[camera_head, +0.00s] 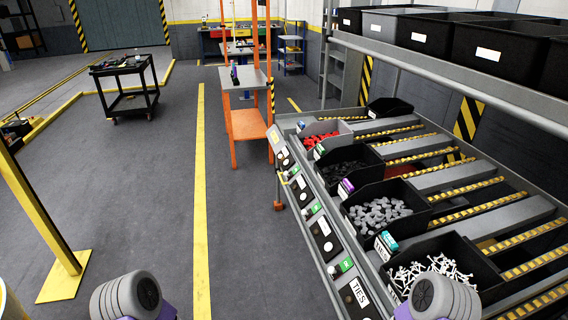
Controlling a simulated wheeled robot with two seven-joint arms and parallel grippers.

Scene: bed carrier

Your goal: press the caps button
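A sloped rack on the right has a front rail (318,232) with a row of small panels, white labels and round buttons. The nearest label (358,291) reads TIES. Farther labels, including one next to the grey-parts bin (324,226), are too small to read, so I cannot tell which button is the caps one. A green-fronted unit (345,265) sits on the rail above the TIES label. Bins hold white ties (435,270), grey parts (378,214), dark parts (343,172) and red parts (318,140). Only my grey arm links show at the bottom edge; neither gripper is in view.
An upper shelf (460,50) with black bins overhangs the rack. An orange-framed stand (248,120) stands beyond the rack's far end. A black cart (126,85) is at the back left, a yellow post (40,215) at the left. The floor between is clear.

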